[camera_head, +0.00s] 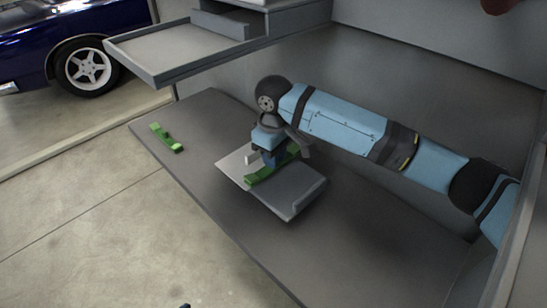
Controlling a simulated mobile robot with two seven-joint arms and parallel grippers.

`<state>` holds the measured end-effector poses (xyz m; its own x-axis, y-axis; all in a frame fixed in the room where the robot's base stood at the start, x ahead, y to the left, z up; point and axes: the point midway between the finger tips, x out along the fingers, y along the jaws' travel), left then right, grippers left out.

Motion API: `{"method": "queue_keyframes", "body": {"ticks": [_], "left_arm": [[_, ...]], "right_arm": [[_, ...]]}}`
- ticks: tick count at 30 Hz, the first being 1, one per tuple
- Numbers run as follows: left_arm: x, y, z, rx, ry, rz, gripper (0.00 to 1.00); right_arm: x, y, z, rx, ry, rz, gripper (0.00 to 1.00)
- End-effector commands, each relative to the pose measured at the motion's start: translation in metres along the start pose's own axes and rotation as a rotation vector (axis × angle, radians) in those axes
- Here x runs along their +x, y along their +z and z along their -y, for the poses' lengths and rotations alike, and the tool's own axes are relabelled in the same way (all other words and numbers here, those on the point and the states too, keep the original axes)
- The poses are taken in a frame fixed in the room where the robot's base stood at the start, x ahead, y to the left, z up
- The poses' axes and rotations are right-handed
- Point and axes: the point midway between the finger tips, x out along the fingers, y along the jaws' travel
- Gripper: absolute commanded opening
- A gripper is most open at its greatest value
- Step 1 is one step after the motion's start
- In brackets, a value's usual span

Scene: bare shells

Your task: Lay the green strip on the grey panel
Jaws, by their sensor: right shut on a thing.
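The grey panel (297,200) sits on the dark grey bench top, with a raised lip along its right side. A green strip (260,175) is held over the panel, running slantwise across it. I cannot tell whether the strip touches the panel. My right gripper (271,160) points down and is shut on this strip, hiding its middle. A second green strip (166,138), with raised ends, lies on the bench to the left, apart from the panel. My left gripper is not in view.
The bench top (215,115) is clear around the panel and towards the front right. A grey shelf tray (185,55) overhangs the back left. Grey walls stand behind and at right. A blue car (75,40) is on the floor beyond.

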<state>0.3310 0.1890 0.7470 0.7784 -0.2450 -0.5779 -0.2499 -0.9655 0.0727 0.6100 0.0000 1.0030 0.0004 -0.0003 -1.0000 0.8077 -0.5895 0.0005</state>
Motion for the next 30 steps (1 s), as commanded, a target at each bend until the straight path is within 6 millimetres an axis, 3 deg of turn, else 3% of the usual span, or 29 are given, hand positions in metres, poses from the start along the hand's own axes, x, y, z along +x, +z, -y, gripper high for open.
{"method": "queue_keyframes", "body": {"ticks": [2, 11, 12, 16, 30], "left_arm": [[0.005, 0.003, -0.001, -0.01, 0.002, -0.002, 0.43], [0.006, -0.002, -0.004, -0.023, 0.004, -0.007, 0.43], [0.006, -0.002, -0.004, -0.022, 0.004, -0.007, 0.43], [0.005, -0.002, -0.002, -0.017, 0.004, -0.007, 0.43], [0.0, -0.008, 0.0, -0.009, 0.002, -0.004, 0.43]], "right_arm": [[0.008, 0.0, 0.0, 0.0, 0.001, -0.001, 0.0], [0.007, 0.0, 0.0, 0.0, 0.0, 0.0, 0.0], [0.007, 0.0, 0.0, 0.0, 0.0, 0.0, 0.21], [0.007, 0.0, 0.0, 0.0, 0.0, 0.0, 0.48], [-0.001, 0.0, 0.0, 0.0, 0.0, 0.0, 0.48]]}}
